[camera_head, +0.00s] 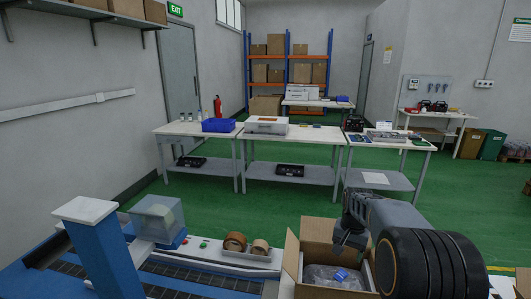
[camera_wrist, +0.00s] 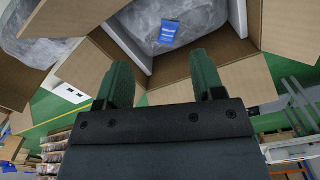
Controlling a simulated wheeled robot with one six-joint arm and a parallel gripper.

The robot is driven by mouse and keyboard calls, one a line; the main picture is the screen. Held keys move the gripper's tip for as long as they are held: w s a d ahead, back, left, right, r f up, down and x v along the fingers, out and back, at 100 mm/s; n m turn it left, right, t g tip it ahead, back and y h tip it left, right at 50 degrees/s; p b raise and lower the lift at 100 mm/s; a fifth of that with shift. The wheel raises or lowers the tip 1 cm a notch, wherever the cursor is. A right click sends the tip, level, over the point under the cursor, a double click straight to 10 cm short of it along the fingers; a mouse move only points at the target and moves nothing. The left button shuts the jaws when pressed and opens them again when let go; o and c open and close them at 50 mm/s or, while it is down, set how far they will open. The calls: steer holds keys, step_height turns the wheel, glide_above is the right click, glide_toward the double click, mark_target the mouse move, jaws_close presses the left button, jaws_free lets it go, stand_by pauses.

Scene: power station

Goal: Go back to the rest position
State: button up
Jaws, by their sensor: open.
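My gripper (camera_head: 350,240) is over the open cardboard box (camera_head: 291,262) at the lower middle of the head view. In the wrist view the two fingers of my gripper (camera_wrist: 165,88) stand apart with nothing between them. The box (camera_wrist: 235,72) shows beyond the fingertips with its flaps spread. Inside it is a clear plastic-wrapped item (camera_head: 318,273) with a blue label (camera_head: 341,274). The label also shows in the wrist view (camera_wrist: 169,32), apart from the fingers.
A conveyor (camera_head: 165,280) with a blue-and-white post and tape rolls (camera_head: 236,241) is left of the box. White tables (camera_head: 190,129) with a blue bin (camera_head: 218,125) stand farther back. Green floor (camera_head: 255,213) is clear between.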

steer(key=s+a+r+n+t, duration=0.1)
steer(key=s+a+r+n, duration=0.1)
steer(key=s, duration=0.5)
steer(key=s+a+r+n+t, duration=0.1)
steer(key=s+a+r+n, duration=0.1)
steer(key=s+a, duration=0.2)
steer(key=s+a+r+n+t+p, duration=0.1)
steer(key=s+a+r+n, duration=0.1)
steer(key=s, duration=0.8)
steer(key=shift+s+a+t, duration=0.35)
steer(key=shift+a+t, duration=0.05)
steer(key=shift+a, duration=0.45)
